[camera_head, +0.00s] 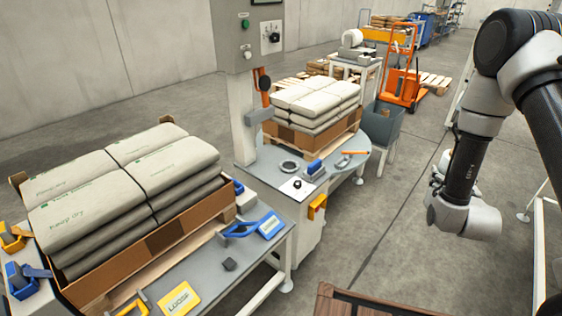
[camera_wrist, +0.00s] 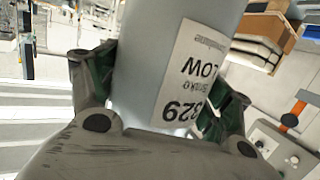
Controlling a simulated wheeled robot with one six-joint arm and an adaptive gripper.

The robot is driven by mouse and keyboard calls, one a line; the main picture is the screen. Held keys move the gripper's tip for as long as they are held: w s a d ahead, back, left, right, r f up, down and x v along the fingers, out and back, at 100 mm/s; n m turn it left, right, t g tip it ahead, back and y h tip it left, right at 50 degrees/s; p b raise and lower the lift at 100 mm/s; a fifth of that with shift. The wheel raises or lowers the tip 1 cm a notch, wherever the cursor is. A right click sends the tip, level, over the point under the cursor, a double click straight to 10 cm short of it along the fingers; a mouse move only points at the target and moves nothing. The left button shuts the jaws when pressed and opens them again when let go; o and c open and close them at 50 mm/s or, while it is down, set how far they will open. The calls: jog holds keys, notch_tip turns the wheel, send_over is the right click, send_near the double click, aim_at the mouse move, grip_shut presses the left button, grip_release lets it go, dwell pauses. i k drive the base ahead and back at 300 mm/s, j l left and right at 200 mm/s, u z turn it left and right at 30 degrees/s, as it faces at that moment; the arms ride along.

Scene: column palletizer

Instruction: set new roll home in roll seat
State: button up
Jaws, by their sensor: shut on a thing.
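My gripper (camera_wrist: 160,92) is shut on a smooth pale grey cylinder, which I take to be the new roll (camera_wrist: 140,50). Its dark green finger pads press on both sides of it in the wrist view. In the head view my arm is at the right and the gripper's fingers cannot be made out. I cannot identify the roll seat with certainty; a white roll-like thing (camera_head: 352,37) stands on a machine at the back.
A pallet of grey sacks (camera_head: 120,185) fills the near left bench. Another sack stack (camera_head: 315,100) sits behind the control post (camera_head: 250,40). A grey bin (camera_head: 385,124) and an orange pallet truck (camera_head: 404,85) stand farther back. Floor between the benches and my arm is clear.

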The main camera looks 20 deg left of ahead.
aim_at(290, 166)
jog(key=i+u, duration=0.25)
jog(key=u, duration=0.2)
jog(key=i+u, duration=0.25)
jog(key=u, duration=0.15)
jog(key=i+l+u, duration=0.1)
jog(key=i+u, duration=0.15)
jog(key=u, duration=0.2)
jog(key=i+l+u, duration=0.2)
jog(key=i+l, duration=0.3)
jog(key=l, duration=0.1)
